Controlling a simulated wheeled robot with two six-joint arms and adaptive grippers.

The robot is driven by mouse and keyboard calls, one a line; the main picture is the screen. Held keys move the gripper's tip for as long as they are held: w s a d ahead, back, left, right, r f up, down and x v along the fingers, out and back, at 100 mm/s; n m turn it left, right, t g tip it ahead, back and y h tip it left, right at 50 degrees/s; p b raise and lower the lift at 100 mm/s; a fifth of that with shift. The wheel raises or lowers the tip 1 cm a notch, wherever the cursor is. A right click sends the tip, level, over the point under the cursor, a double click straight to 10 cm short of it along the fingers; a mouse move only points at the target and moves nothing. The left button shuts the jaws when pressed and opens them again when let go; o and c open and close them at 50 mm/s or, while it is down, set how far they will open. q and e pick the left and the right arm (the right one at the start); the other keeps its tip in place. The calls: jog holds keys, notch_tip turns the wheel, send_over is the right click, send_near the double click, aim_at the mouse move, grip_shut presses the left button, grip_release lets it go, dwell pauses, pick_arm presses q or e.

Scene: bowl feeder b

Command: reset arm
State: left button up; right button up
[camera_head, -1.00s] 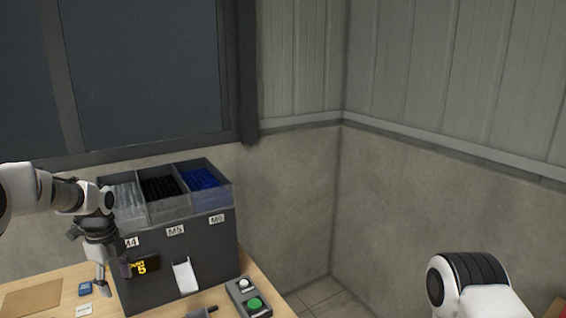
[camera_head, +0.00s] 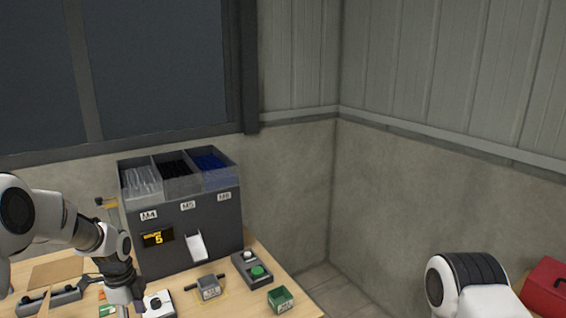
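My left arm comes in from the left, and my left gripper (camera_head: 132,300) points down over the table at the lower left. It is in front of the lower left side of the feeder and beside a white box with a dark knob (camera_head: 158,304). Its fingertips are small and partly cut off by the bottom edge, so I cannot tell whether they are open or shut. My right arm shows only as a white and black joint at the lower right. My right gripper is out of view.
The dark feeder (camera_head: 190,237) has three bins marked M4, M5 and M6, a display reading 5 and a white chute. A grey cup (camera_head: 208,288), a green bin (camera_head: 280,298) and a button box (camera_head: 252,270) stand before it. A red box (camera_head: 548,287) is far right.

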pick_arm(q)
jog(key=s+d+f+n, duration=0.1)
jog(key=s+f, duration=0.1)
jog(key=f, duration=0.1)
jog(key=s+d+f+n, duration=0.1)
jog(key=s+d+f, duration=0.1)
jog(key=s+f, duration=0.1)
jog(key=s+d+f+n, duration=0.1)
jog(key=s+f+n, duration=0.1)
jog(key=f, duration=0.1)
jog(key=shift+s+d+f, duration=0.25)
jog(key=shift+f, duration=0.1)
jog(key=s+d+f+n, duration=0.2)
jog(key=s+f+n, duration=0.25)
jog(key=s, duration=0.55)
jog(key=s+d+f+n+b, duration=0.1)
jog(key=s+d+f+n, duration=0.15)
jog(key=s+n, duration=0.45)
jog(key=s+d+f+n, duration=0.2)
jog(key=s+f+n, duration=0.15)
jog(key=s, duration=0.85)
notch_tip(320, 180, down, 9)
jog(key=b, duration=0.9)
jog(key=shift+w+a+m, duration=0.25)
jog(key=shift+w+m, duration=0.1)
jog(key=shift+m, duration=0.05)
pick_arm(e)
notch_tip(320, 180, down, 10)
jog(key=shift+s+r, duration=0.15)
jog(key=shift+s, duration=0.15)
